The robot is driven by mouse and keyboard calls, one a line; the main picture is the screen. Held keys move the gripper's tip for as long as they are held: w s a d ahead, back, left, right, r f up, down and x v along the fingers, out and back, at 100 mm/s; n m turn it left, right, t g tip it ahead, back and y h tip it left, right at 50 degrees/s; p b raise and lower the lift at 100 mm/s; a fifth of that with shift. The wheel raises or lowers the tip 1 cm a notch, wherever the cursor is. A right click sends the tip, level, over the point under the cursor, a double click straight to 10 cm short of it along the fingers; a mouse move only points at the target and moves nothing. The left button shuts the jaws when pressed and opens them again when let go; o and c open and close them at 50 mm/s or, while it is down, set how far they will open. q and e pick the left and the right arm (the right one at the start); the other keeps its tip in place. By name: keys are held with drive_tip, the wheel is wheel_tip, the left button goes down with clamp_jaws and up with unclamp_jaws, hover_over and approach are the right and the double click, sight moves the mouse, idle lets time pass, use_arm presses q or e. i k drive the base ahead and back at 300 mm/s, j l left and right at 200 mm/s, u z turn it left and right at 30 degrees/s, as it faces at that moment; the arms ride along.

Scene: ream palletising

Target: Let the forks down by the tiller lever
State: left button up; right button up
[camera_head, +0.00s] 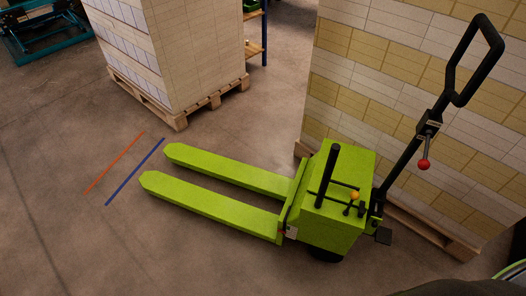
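A lime-green pallet truck (334,221) stands on the floor right of centre. Its two forks (213,205) point left and carry nothing; their height above the floor is hard to tell. The black tiller (402,161) leans up to the right and ends in a loop handle (486,45). A small lever with a red knob (423,165) hangs on the tiller's middle. A short black post and a yellow knob (354,196) are on the truck's body. Neither of my grippers is in view.
A loaded pallet (178,114) stands at the upper left, beyond the fork tips. A tall stack of cream and yellow reams (350,75) on a pallet (432,230) stands close behind the truck. Red (114,161) and blue (135,171) floor lines lie by the fork tips. The lower-left floor is clear.

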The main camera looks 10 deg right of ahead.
sight(423, 163)
drive_tip(key=z, duration=1.7)
